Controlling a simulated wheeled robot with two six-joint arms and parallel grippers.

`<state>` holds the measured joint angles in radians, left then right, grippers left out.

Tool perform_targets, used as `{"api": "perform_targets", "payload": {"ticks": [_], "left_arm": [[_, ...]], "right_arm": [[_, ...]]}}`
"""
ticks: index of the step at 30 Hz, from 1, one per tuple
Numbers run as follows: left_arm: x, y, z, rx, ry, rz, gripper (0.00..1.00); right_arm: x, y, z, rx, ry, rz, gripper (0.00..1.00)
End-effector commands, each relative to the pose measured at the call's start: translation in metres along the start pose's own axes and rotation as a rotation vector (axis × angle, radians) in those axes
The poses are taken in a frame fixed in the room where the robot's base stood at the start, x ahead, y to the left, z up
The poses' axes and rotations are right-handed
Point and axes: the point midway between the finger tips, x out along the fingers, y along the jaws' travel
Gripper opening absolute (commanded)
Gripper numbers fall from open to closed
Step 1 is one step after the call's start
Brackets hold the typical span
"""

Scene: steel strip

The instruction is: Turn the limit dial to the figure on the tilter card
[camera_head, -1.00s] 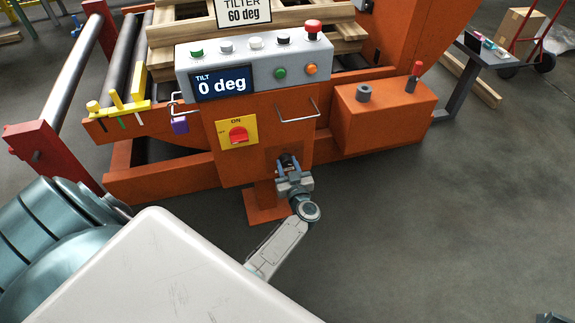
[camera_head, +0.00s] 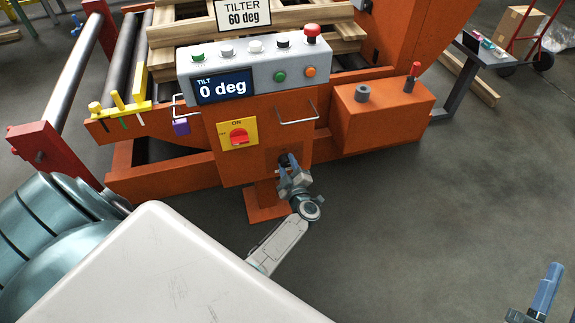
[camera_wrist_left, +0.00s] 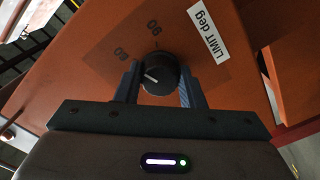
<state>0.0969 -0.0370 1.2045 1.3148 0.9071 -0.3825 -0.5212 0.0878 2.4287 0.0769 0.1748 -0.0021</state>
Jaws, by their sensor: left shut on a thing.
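The limit dial is a black knob (camera_wrist_left: 160,74) on the orange panel, beside a "LIMIT deg" label (camera_wrist_left: 208,35). My left gripper (camera_wrist_left: 158,88) is shut on the knob, one finger on each side; in the head view the gripper (camera_head: 287,168) hides most of the dial. The tilter card (camera_head: 243,14) reads "TILTER 60 deg". My right gripper (camera_head: 540,296) shows partly at the lower right; its jaw state is unclear.
The grey console (camera_head: 255,68) with buttons and a display (camera_head: 223,88) reading "TILT 0 deg" is above the dial. A red switch on a yellow plate (camera_head: 238,134) and a metal handle (camera_head: 297,114) are close by.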

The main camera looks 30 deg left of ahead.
Motion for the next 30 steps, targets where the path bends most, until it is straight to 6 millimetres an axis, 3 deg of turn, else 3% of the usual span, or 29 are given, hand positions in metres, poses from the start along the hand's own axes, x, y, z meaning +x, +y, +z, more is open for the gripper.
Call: {"api": "perform_targets", "payload": {"ticks": [12,28,29,30], "left_arm": [[-0.0009,-0.0010,0.0004,-0.181,0.000,-0.002,0.13],[-0.0011,-0.0013,0.0004,-0.203,-0.001,-0.003,0.13],[-0.0011,-0.0013,0.0004,-0.203,-0.001,-0.003,0.37],[-0.0011,-0.0013,0.0005,-0.203,-0.001,-0.003,0.45]], "right_arm": [[0.0007,-0.0002,-0.0062,-0.006,0.040,-0.002,0.36],[0.0027,-0.0002,-0.0093,-0.008,0.055,-0.004,0.36],[0.0028,-0.0001,-0.0094,-0.008,0.056,-0.004,0.36],[0.0030,-0.0001,-0.0095,-0.008,0.057,-0.004,0.36]]}}
